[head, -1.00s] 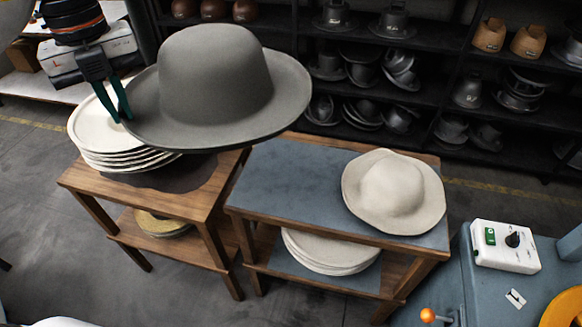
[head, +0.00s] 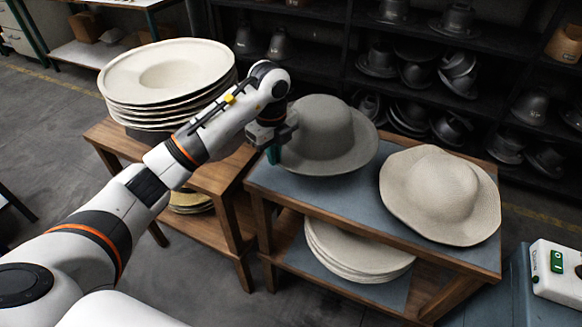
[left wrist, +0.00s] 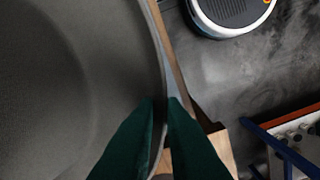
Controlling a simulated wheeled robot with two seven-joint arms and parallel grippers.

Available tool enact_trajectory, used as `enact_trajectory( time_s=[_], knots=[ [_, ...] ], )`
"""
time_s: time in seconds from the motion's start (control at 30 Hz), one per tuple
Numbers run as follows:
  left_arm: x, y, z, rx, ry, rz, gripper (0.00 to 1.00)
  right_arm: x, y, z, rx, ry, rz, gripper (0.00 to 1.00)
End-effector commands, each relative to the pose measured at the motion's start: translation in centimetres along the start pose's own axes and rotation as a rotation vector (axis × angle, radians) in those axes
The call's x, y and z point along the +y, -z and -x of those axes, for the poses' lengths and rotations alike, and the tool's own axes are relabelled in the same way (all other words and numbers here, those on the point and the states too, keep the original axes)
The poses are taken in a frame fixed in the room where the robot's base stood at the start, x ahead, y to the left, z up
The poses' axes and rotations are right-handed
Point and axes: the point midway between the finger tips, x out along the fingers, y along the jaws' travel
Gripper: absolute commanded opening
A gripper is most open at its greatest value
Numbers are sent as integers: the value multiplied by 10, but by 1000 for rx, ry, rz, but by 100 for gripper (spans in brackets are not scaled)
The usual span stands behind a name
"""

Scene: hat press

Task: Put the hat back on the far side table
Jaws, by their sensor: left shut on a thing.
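The grey felt hat (head: 322,130) has a round crown and a wide brim. It is crown up over the left part of the blue-grey top of the right-hand side table (head: 355,211). I cannot tell whether its brim touches the top. My left gripper (head: 274,153) is shut on the brim's left edge. In the left wrist view the green fingers (left wrist: 163,125) pinch the brim of the grey hat (left wrist: 70,90). A cream hat (head: 440,190) lies on the right part of the same table, close beside the grey one. My right gripper is not in view.
A stack of cream hat blanks (head: 165,75) stands on the left wooden table (head: 108,135). More pale blanks (head: 355,250) lie on the right table's lower shelf. Dark shelves with metal hat forms (head: 455,75) stand behind. A control box (head: 557,272) is at the lower right.

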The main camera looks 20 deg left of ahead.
Motion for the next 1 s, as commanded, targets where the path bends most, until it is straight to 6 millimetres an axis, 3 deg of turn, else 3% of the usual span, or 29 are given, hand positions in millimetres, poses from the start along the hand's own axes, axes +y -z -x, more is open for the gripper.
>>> enact_trajectory(
  time_s=[0.1, 0.33, 0.5, 0.9, 0.93, 1.0],
  knots=[
    [-1, 0, -19, 0, 0, -2, 0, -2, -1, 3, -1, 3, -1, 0],
    [0, 0, -37, 0, -1, -1, 0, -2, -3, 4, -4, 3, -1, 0],
    [-1, 0, -62, -1, 1, -1, 0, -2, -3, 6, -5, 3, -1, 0],
    [-1, 1, -69, 2, -3, -2, 0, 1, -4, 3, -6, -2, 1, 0],
    [-1, 1, -70, 2, -2, -2, 11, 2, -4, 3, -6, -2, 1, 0],
    [-1, 1, -69, 1, -2, -2, 23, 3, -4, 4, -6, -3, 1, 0]
  ],
)
